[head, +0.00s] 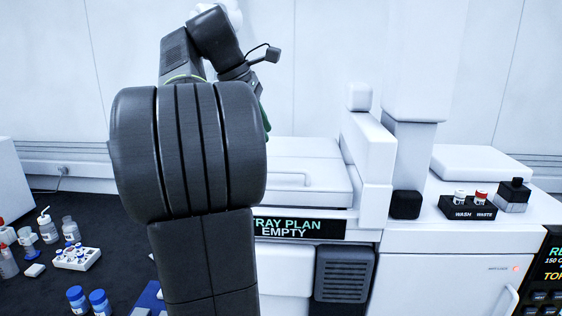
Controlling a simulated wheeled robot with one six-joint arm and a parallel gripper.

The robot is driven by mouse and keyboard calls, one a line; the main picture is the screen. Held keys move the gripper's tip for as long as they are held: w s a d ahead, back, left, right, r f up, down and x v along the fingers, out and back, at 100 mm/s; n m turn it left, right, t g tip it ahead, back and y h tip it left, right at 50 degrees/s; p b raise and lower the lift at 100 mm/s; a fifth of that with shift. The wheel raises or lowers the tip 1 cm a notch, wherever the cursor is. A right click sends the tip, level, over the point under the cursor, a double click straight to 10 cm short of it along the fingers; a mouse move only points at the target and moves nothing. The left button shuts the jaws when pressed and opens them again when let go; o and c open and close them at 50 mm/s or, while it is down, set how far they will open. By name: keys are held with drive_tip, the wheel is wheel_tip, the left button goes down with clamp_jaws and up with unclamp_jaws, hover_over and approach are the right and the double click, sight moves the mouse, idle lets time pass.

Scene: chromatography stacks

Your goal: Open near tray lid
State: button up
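A white tray lid (322,196) with a raised bar handle (296,175) lies flat on the white instrument, above a black sign (300,228) reading "TRAY PLAN EMPTY". It looks shut. My dark arm covers its left part. A second flat white surface (300,147) lies behind it. My gripper (265,118) is mostly hidden behind my arm, above and behind the left side of the lid. Only a small dark green edge shows there, and its fingers cannot be made out. No contact with the lid is visible.
A white upright block (367,150) and a column (413,150) stand right of the lid. WASH and WASTE vials (470,200) sit farther right. Bottles (47,226), a vial rack (77,257) and blue-capped vials (98,301) stand on the dark bench at left.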

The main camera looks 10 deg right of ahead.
sight(280, 170)
drive_tip(key=x, duration=1)
drive_tip(key=shift+c, duration=0.2)
clamp_jaws()
